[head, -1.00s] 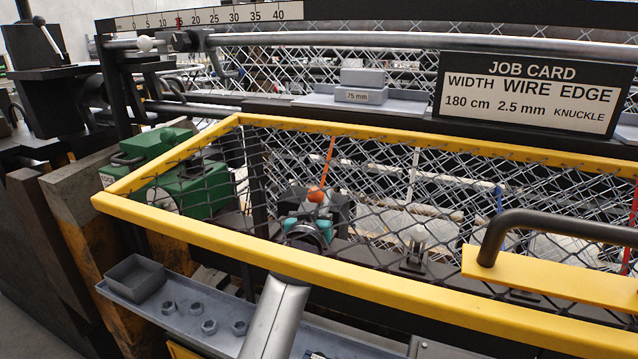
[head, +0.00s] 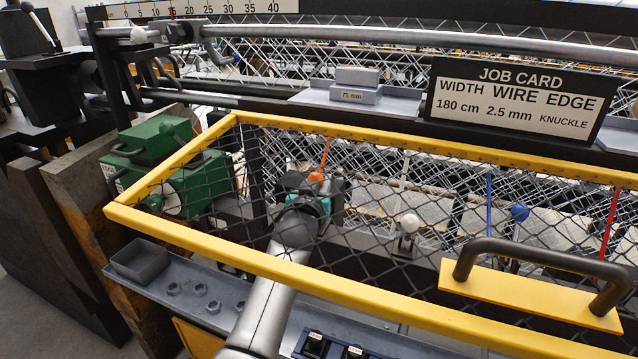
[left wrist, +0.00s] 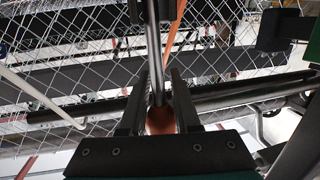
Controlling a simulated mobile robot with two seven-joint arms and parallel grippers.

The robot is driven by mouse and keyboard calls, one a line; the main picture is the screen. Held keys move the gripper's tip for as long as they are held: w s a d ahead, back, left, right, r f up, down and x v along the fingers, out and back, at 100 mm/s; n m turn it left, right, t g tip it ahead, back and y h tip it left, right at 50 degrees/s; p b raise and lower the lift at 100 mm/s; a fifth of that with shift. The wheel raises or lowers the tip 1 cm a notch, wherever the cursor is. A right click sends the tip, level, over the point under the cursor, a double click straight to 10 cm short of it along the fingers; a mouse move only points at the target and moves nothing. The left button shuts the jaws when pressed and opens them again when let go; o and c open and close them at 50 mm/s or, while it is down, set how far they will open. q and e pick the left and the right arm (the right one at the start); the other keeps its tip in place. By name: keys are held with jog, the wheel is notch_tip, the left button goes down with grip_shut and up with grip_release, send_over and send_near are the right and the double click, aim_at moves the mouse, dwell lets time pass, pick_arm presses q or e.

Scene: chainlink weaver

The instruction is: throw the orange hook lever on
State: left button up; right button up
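The orange hook lever (head: 326,153) stands behind the mesh guard in the head view, with its orange knob (head: 315,178) at the lower end. My left gripper (head: 318,186), with teal parts, is at this knob, seen through the mesh. Part of the knob is hidden by the gripper. In the left wrist view the gripper's dark fingers (left wrist: 160,100) are apart, with the orange knob (left wrist: 160,121) between or just beyond them. The orange lever (left wrist: 174,35) runs up from there. I cannot tell whether the fingers touch the knob. My right gripper is not in view.
A yellow-framed mesh guard (head: 190,237) with a dark handle (head: 540,252) spans the front. A white knob (head: 408,222), a blue knob (head: 520,212) and a red lever (head: 609,222) stand to the right. A green machine (head: 150,160) is left. A grey tray (head: 150,268) lies in front.

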pick_arm(q)
jog(key=o, duration=0.3)
jog(key=shift+f, duration=0.1)
jog(key=shift+s+f, duration=0.1)
jog(key=shift+s, duration=0.15)
jog(key=s+a+r+p, duration=0.1)
jog(key=s+a+p, duration=0.1)
jog(key=s, duration=1.2)
jog(key=shift+s+r, duration=0.25)
jog(key=shift+s, duration=0.15)
jog(key=shift+f, duration=0.1)
